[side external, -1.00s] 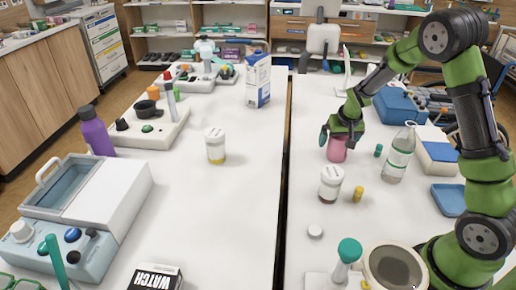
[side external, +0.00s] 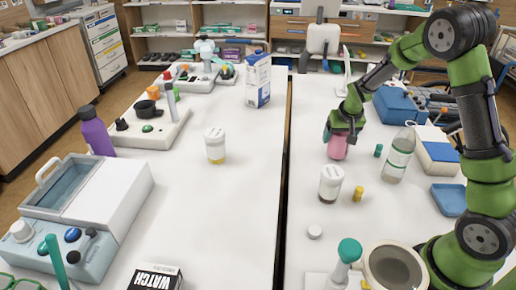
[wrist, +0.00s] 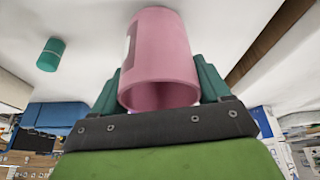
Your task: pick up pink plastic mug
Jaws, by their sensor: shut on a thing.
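The pink plastic mug (side external: 337,149) is on the right-hand table in the side external view, under my gripper (side external: 341,136). It fills the middle of the wrist view (wrist: 162,58), with its open rim toward the camera. The green fingers of my gripper (wrist: 160,88) lie on both sides of the mug and are shut on it. The side external view does not clearly show whether the mug's base touches the table. Part of its upper side is hidden by the gripper.
A clear bottle with a green label (side external: 398,155) stands right of the mug, with a small green cylinder (side external: 378,151) between. A white jar (side external: 330,184) and a yellow vial (side external: 358,193) stand in front. A dark gap (side external: 283,165) separates the tables.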

